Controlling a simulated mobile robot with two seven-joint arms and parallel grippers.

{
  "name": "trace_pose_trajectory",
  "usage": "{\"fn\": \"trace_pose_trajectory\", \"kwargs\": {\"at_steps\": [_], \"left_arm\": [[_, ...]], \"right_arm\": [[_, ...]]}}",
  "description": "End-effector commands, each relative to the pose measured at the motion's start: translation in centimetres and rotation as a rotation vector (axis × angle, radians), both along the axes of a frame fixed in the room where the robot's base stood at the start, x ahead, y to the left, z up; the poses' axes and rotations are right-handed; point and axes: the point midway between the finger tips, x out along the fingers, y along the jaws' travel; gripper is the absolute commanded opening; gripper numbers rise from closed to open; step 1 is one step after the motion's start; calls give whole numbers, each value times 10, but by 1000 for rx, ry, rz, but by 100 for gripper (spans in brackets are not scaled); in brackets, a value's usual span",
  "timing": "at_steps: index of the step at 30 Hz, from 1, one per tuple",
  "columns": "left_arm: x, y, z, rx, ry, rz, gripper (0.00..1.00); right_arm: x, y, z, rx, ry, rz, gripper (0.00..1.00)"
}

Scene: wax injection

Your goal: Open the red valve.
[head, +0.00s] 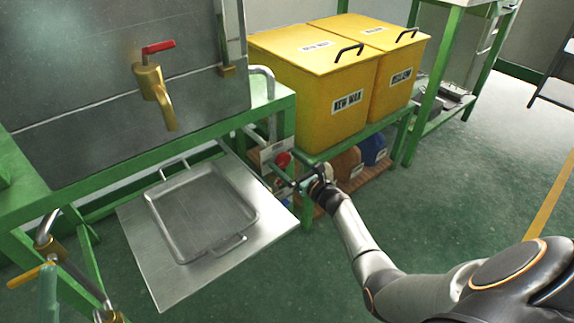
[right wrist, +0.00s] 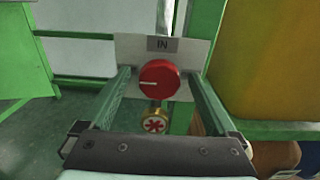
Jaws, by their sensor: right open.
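A round red valve knob (right wrist: 158,80) with a white line on its face sits in front of a plate (right wrist: 190,50) labelled "IN" in the right wrist view. The line lies roughly level, on the left half of the face. The knob also shows in the head view (head: 283,160), beside the green bench leg. My right gripper (head: 285,182) is open in front of it. In the right wrist view its two fingers reach forward on either side of the knob; I cannot tell whether they touch it.
A brass fitting with a red star-shaped part (right wrist: 155,122) is below the knob. A brass tap with a red lever (head: 158,47) is on the tank. A metal tray (head: 165,220) lies on a plate at left. Yellow bins (head: 300,85) stand behind my right gripper.

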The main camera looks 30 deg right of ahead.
Motion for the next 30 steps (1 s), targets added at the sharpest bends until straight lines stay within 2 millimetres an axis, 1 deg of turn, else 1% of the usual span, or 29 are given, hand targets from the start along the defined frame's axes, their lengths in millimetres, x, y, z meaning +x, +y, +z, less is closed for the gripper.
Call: {"fn": "trace_pose_trajectory", "kwargs": {"at_steps": [8,9,30], "left_arm": [[0,0,-1,0,1,0,62],[0,0,-1,0,1,0,62],[0,0,-1,-2,3,-1,62]], "right_arm": [[2,0,0,-1,1,0,94],[1,0,0,0,0,0,91],[1,0,0,1,0,0,12]]}}
